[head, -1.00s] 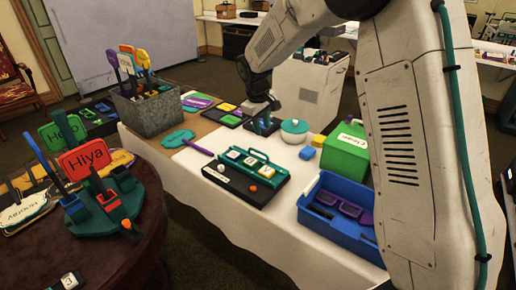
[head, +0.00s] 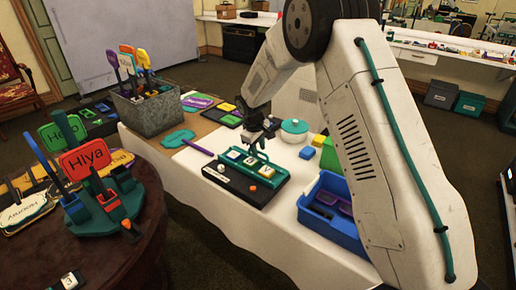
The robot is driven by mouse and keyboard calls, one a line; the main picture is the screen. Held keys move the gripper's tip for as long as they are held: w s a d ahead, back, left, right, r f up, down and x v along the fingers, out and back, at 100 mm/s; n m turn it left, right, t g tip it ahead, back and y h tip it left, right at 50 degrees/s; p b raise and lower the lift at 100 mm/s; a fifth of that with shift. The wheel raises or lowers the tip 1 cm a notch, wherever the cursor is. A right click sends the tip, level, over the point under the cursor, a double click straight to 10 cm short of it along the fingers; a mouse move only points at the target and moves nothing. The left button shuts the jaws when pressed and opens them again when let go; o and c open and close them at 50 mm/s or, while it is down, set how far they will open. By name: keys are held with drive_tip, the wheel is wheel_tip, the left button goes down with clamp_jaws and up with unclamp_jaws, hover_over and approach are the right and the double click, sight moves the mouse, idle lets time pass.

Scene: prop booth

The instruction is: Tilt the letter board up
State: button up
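The letter board (head: 268,177) is a teal panel with a few pale, lettered tiles in a row. It lies low on a black base (head: 228,178) on the white-covered table. A thin teal handle bar runs along the board's far edge. My gripper (head: 257,149) points down at that far edge, over or beside the handle bar. It covers part of the bar. The fingers are small and dark here, so I cannot tell whether they touch or grip the bar.
A blue bin (head: 330,224) stands right of the board, with a green box (head: 329,156) behind it. A grey box of paddles (head: 150,113) stands at the left. A round table (head: 143,248) with signs is at front left.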

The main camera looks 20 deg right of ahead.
clamp_jaws()
